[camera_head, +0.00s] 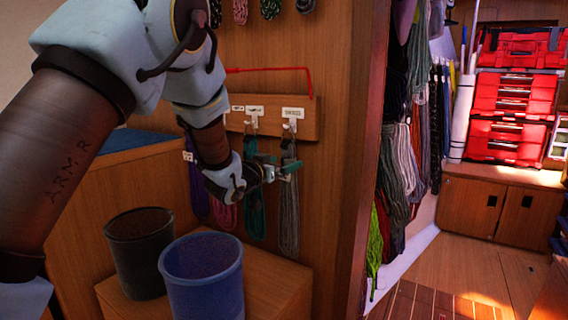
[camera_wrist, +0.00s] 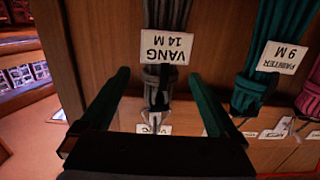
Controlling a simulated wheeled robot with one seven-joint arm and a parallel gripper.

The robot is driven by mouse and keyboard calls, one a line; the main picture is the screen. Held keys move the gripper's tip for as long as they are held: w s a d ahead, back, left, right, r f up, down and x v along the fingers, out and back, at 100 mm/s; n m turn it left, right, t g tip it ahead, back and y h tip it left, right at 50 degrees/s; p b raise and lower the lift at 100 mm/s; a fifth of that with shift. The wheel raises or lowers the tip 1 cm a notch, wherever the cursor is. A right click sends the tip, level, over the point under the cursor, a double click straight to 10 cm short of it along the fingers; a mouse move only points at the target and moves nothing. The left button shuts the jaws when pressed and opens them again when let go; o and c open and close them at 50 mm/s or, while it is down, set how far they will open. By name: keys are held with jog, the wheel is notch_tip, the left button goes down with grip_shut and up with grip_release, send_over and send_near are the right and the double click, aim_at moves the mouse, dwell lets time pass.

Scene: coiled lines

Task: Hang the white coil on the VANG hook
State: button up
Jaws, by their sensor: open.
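A pale grey-white coil (camera_head: 289,215) hangs at the right end of the hook board, below a white hook (camera_head: 291,126). In the wrist view, which is upside down, the coil (camera_wrist: 168,12) carries a tag (camera_wrist: 167,48) reading VANG 14 M. My gripper (camera_head: 284,170) is at the coil's upper part. In the wrist view, my gripper's (camera_wrist: 158,75) green fingers are open, one on each side of the coil, with gaps visible. The label plate (camera_wrist: 153,129) by the hook is partly hidden by my gripper.
A green coil (camera_head: 255,205) tagged PAINTER 9 M hangs just left; pink (camera_head: 225,214) and purple (camera_head: 199,190) coils hang farther left. A blue bucket (camera_head: 203,285) and a dark bucket (camera_head: 139,260) stand below on a wooden top. A wooden panel edge (camera_head: 352,180) rises at right.

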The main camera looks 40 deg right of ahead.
jog(key=v, duration=1)
jog(key=w+a+f+n+t+y, duration=0.1)
jog(key=w+a+f+n+y, duration=0.3)
jog(key=a, duration=0.5)
jog(key=w+a+f+n+t+y, duration=0.1)
jog(key=w+a+t+y, duration=0.15)
jog(key=w+a, duration=0.45)
jog(key=w+a+f+n+t+y, duration=0.1)
jog(key=w+a+f+n+y, duration=0.25)
jog(key=a, duration=0.65)
jog(key=s+a+f+n+g+y, duration=0.1)
jog(key=s+a+n+g+y, duration=0.1)
jog(key=s+a, duration=0.45)
jog(key=s+a+f+n+g+y, duration=0.2)
jog(key=s+a+g, duration=0.1)
jog(key=a, duration=0.7)
jog(key=s+a+f+n+g+y, duration=0.1)
jog(key=s+a+g+y, duration=0.2)
jog(key=a, duration=0.5)
notch_tip(320, 180, up, 20)
jog(key=s+p, duration=0.2)
jog(key=p, duration=1.8)
jog(key=shift+s+a+r, duration=0.25)
jog(key=shift+s+a, duration=0.1)
jog(key=shift+s, duration=0.05)
jog(key=shift+n+t, duration=0.25)
